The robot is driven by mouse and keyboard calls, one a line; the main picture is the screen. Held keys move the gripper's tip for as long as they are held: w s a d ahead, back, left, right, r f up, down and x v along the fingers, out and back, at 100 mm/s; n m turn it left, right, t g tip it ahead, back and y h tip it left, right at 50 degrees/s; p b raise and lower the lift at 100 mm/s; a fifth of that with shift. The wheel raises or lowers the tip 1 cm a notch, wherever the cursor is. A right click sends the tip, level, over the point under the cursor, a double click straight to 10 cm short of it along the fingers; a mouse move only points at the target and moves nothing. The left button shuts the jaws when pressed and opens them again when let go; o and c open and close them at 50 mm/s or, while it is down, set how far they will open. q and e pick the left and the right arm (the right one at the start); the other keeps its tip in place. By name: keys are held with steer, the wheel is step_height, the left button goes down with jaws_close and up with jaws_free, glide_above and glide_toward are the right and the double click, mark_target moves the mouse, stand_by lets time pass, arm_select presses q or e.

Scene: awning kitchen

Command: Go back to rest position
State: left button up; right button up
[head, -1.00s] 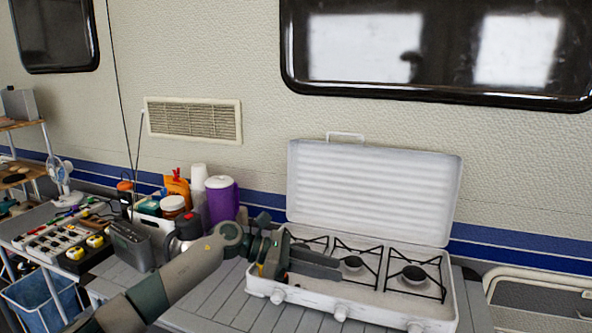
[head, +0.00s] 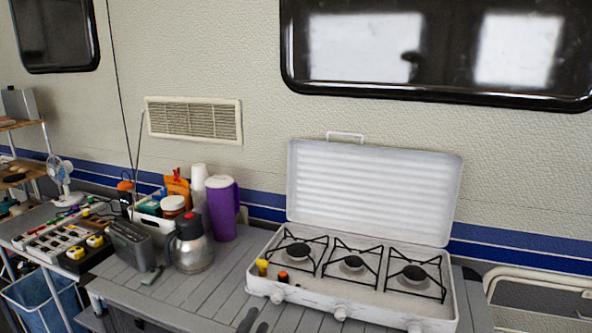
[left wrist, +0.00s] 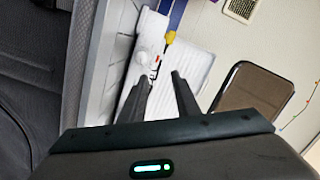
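My left gripper (head: 254,323) shows only as two dark fingertips at the bottom edge of the head view, low in front of the counter. In the left wrist view, its two fingers (left wrist: 160,77) stand apart with nothing held between them. The white camping stove (head: 345,309) is open behind and to the right of the fingertips. A small yellow item (head: 262,266) and a small black item with an orange-red top (head: 283,277) are at its left end. The yellow item also shows in the left wrist view (left wrist: 170,38). My right gripper is in neither view.
A steel jug (head: 192,254), a purple pitcher (head: 222,210) and a grey radio (head: 131,243) stand left of the stove. A small green-grey item (head: 152,276) lies near the jug. The front of the slatted counter (head: 205,295) is largely clear.

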arm_select(q)
steer(key=s+a+f+n+g+y, duration=0.2)
steer(key=s+a+f+n+g, duration=0.15)
steer(key=s+f, duration=0.4)
steer(key=s+a+f+n+g+y, duration=0.2)
steer(key=s+a+f+n+g, duration=0.15)
steer(key=s+a+f, duration=0.35)
steer(key=s+a+f+n+g, duration=0.1)
steer(key=s+f+n+g, duration=0.2)
steer(key=s, duration=0.9)
steer(key=s+a+f+n+g, duration=0.2)
steer(key=s+n+g, duration=0.15)
steer(key=s, duration=0.95)
steer(key=s+d+x, duration=0.1)
steer(key=x, duration=1)
steer(key=s+d+f+x, duration=0.1)
steer(key=d+x, duration=0.1)
steer(key=x, duration=0.8)
steer(key=s+f+t, duration=0.1)
steer(key=s+f, duration=0.2)
steer(key=f, duration=0.6)
steer(key=s+d+f+m+t+h, duration=0.1)
steer(key=s+f, duration=0.3)
steer(key=f, duration=0.5)
steer(key=shift+f, duration=0.2)
